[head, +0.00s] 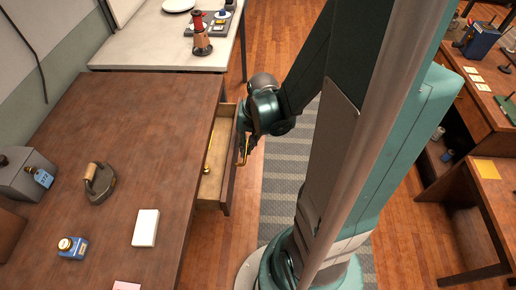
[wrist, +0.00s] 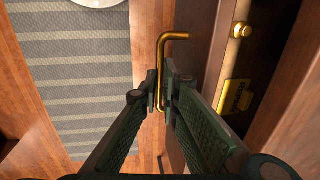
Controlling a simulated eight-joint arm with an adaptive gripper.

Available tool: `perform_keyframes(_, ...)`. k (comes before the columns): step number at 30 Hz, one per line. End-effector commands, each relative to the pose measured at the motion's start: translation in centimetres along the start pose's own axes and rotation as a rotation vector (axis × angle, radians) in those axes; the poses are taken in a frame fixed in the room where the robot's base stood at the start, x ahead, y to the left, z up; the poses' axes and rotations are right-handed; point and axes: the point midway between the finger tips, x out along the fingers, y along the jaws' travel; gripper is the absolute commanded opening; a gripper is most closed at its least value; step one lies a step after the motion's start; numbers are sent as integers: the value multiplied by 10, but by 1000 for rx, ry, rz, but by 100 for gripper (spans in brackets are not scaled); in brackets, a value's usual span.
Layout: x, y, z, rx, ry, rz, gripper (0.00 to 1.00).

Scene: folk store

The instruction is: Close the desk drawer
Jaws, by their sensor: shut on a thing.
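The desk drawer (head: 230,174) stands pulled out from the right side of the brown wooden desk (head: 120,125). Its inside shows, with small brass-coloured items in it. The drawer has a brass handle (head: 243,152) on its outer face, which also shows in the wrist view as a bent brass bar (wrist: 162,60). My gripper (head: 245,143) is at the handle, outside the drawer front. In the wrist view my gripper's fingers (wrist: 160,92) are closed on the handle bar, one on each side. The fingertips partly hide the bar.
A light table (head: 150,52) adjoins the desk's far end. A striped grey rug (head: 288,180) lies beside the drawer. More desks stand at right.

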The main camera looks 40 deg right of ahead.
Motion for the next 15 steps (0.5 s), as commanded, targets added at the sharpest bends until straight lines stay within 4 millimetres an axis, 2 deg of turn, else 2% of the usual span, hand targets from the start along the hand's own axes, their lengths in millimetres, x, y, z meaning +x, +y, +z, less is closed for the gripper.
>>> perform_keyframes(15,15,-74,-1,-3,0,1,0)
